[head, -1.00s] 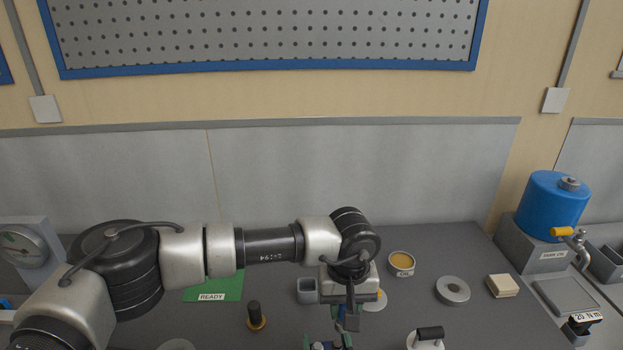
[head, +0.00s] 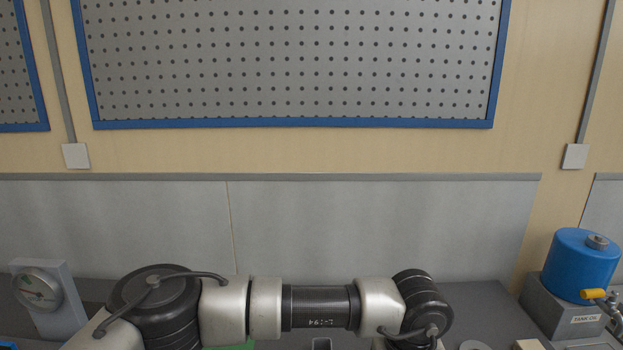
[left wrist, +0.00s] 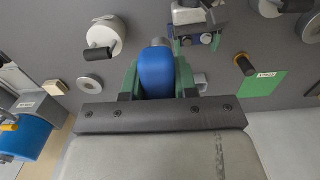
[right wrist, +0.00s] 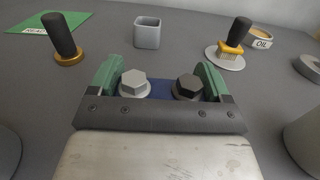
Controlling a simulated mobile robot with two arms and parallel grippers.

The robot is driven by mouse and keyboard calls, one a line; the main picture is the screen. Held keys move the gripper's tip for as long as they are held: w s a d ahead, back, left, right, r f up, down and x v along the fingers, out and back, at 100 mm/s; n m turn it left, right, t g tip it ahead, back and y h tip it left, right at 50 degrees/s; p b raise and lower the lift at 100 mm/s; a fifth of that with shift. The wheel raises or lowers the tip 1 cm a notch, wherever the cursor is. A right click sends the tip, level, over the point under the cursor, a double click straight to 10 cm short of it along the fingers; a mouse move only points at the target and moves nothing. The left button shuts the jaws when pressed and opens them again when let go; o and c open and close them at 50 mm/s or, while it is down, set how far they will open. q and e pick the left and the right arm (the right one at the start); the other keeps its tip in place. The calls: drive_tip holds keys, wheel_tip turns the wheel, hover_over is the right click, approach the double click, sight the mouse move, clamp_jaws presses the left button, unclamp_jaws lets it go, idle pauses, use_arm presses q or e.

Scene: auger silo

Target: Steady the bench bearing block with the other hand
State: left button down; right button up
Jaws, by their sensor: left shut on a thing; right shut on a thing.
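The bearing block (right wrist: 160,89) is blue, with one silver and one black hex bolt on top, in the right wrist view. The green fingers of my right gripper (right wrist: 157,78) are shut on its two sides. The block and right gripper (left wrist: 197,30) also show at the top of the left wrist view, apart from my left gripper. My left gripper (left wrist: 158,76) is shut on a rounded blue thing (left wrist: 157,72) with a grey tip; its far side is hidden. The head view shows neither gripper's fingers nor the block.
The green READY mat (left wrist: 262,87) lies nearby. A blue tank (head: 581,262) stands at right.

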drive_tip(key=shift+s+f, duration=0.1)
drive_tip(key=shift+f, duration=0.2)
drive_tip(key=o, duration=0.8)
drive_tip(key=shift+o, duration=0.7)
drive_tip(key=shift+r, duration=0.15)
